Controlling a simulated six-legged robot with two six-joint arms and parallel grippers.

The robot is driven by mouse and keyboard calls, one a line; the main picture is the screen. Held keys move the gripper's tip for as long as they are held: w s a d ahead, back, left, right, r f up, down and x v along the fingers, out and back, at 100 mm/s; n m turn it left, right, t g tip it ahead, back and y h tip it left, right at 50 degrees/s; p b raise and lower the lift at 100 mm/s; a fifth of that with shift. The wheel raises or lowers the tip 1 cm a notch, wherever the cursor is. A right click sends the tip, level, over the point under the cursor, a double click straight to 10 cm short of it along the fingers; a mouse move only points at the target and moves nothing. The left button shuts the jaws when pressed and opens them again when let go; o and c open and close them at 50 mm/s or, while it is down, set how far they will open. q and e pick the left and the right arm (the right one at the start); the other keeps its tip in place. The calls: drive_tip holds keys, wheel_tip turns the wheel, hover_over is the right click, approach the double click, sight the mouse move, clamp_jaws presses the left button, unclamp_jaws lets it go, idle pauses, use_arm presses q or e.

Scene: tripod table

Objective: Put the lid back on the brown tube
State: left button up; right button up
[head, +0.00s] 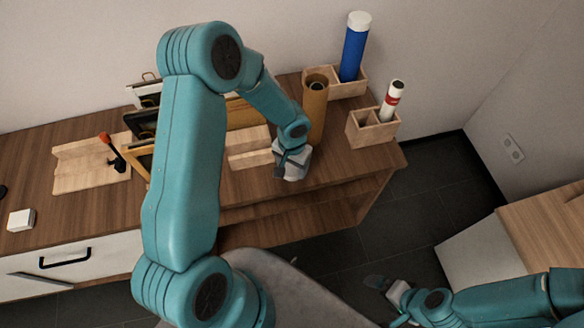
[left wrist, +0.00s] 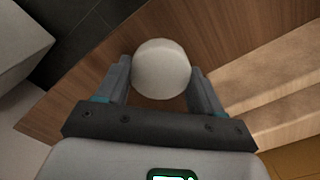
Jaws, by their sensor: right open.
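The brown tube (head: 314,112) stands upright near the right end of the wooden table, with its top uncovered and a dark round opening showing. My left gripper (head: 280,172) is in front and to the left of the tube, low by the table's front edge. In the left wrist view, my left gripper (left wrist: 162,78) has a round white lid (left wrist: 161,68) between its fingertips, touching or nearly touching both. The lid cannot be made out clearly in the head view. My right gripper (head: 376,283) is open and empty, low over the floor, away from the table.
A blue tube with a white cap (head: 353,50) stands in a wooden holder (head: 347,86) behind the brown tube. A red and white tube (head: 391,100) stands in another holder (head: 372,130) at right. Frames and a wooden board (head: 90,165) stand left. A white box (head: 21,219) lies far left.

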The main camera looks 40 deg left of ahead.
sight(292, 167)
idle(0.3)
use_arm(q)
wheel_tip(292, 167, up, 20)
drive_tip(key=shift+b, duration=0.35)
idle(0.3)
